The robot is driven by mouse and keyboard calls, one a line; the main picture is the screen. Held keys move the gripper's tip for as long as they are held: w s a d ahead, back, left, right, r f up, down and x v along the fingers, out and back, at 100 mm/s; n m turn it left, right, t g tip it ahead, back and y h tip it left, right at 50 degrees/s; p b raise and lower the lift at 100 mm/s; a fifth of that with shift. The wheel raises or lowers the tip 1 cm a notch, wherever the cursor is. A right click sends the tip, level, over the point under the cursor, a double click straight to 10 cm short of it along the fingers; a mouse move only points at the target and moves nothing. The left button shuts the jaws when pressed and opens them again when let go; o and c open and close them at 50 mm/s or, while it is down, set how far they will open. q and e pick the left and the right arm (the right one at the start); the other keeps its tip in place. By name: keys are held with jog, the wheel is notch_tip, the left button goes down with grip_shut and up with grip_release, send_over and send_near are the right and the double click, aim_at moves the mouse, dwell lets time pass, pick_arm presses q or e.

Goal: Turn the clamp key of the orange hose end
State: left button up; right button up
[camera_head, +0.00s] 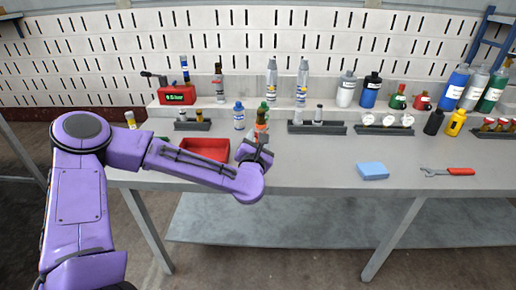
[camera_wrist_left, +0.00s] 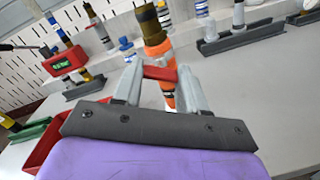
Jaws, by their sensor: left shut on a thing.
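The orange hose end (camera_wrist_left: 158,52) stands upright, slightly tilted in the left wrist view, with a brown-olive upper part and white bands. In the head view it shows as an orange piece (camera_head: 262,128) just behind my gripper. A red clamp key (camera_wrist_left: 160,73) crosses in front of it. My left gripper (camera_wrist_left: 160,82) has its two grey fingers at the two ends of the red key and is shut on it. In the head view the gripper (camera_head: 257,142) hides the lower hose end. My right gripper is not in view.
A red tray (camera_head: 205,147) lies left of the gripper, partly behind my arm. A dark rack (camera_head: 316,129), a blue-white bottle (camera_head: 239,118) and a green-topped bottle (camera_head: 264,107) stand close by.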

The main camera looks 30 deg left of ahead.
pick_arm(q)
jog(key=shift+n+b, duration=1.45)
jog(key=shift+n, duration=0.15)
jog(key=o, duration=1.1)
jog(key=b+v, duration=0.1)
jog(key=v, duration=0.9)
jog(key=shift+s+d, duration=0.1)
jog(key=shift+s, duration=0.15)
